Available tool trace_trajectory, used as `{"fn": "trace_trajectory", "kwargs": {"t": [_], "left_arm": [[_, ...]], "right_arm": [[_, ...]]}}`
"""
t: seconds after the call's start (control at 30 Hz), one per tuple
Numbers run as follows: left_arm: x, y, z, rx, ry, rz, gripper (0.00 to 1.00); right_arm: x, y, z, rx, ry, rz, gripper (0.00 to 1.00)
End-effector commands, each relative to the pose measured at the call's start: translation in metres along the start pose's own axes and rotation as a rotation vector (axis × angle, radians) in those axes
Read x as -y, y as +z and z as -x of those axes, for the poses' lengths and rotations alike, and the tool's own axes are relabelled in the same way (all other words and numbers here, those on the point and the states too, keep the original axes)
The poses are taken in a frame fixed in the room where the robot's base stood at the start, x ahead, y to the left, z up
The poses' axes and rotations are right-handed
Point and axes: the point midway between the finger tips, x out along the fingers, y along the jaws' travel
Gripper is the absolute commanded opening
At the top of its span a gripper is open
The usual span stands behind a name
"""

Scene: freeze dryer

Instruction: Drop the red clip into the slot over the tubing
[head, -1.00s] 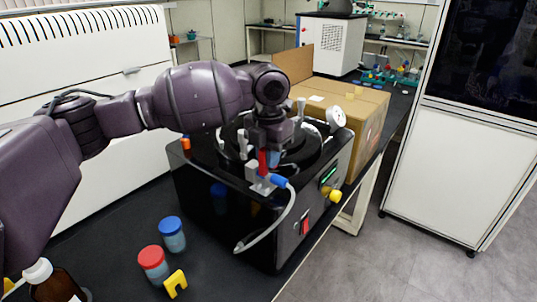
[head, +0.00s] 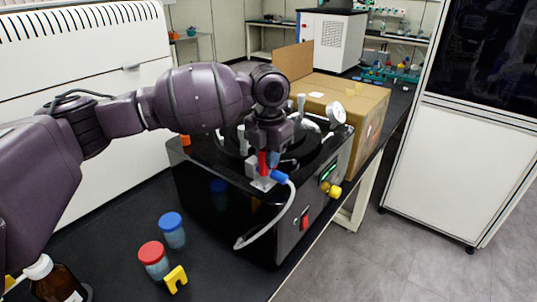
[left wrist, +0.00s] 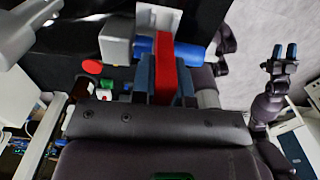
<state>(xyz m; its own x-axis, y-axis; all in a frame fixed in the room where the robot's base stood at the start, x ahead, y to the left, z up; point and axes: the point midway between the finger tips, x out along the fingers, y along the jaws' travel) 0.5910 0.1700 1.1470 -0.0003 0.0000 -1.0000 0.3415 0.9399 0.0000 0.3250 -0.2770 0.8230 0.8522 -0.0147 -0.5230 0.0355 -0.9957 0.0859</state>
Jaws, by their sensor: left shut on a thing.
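My left gripper (head: 268,158) is shut on the red clip (head: 263,161) and holds it upright at the front top edge of the black freeze dryer (head: 235,222). In the left wrist view the red clip (left wrist: 165,62) stands between the blue fingertips. The small metal slot bracket (head: 262,184) is just below the clip; whether they touch is unclear. The white tubing (head: 284,216) hangs from a blue connector (head: 280,176) beside the bracket. In the left wrist view the blue connector (left wrist: 145,47) lies behind the clip. My right gripper (left wrist: 285,52) shows there, open and empty.
A blue-capped jar (head: 172,231), a red-capped jar (head: 154,260), a yellow clip (head: 175,279) and a brown bottle (head: 55,283) stand on the black bench at front left. A cardboard box (head: 358,100) is behind the dryer. Valves and a gauge (head: 336,113) crowd its top.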

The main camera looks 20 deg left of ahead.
Motion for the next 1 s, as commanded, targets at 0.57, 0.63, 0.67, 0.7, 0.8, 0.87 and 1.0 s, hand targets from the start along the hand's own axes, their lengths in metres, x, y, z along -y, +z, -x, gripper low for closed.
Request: {"fn": "trace_trajectory", "kwargs": {"t": [0.57,0.63,0.67,0.7,0.8,0.87,1.0], "left_arm": [[0.000,0.000,-0.007,0.000,0.000,0.000,0.00],[0.000,0.000,-0.008,0.000,0.000,0.000,0.00],[0.000,0.000,-0.008,0.000,0.000,0.000,0.00],[0.000,0.000,-0.009,0.000,0.000,0.000,0.00],[0.000,0.000,-0.010,0.000,0.000,0.000,0.00],[0.000,0.000,-0.011,0.000,0.000,0.000,0.00],[0.000,0.000,-0.012,-0.001,0.000,0.000,0.00]], "right_arm": [[0.001,0.000,-0.002,-0.001,-0.001,0.000,0.43],[0.001,-0.002,-0.003,-0.006,-0.001,0.000,0.43],[0.001,-0.003,-0.004,-0.008,-0.002,0.000,0.43],[0.001,-0.004,-0.004,-0.010,-0.002,0.001,0.43],[0.001,-0.006,-0.004,-0.015,-0.002,0.001,0.43],[0.001,-0.007,-0.004,-0.015,-0.002,0.001,0.43],[0.001,-0.006,-0.004,-0.013,-0.002,0.001,0.43]]}}
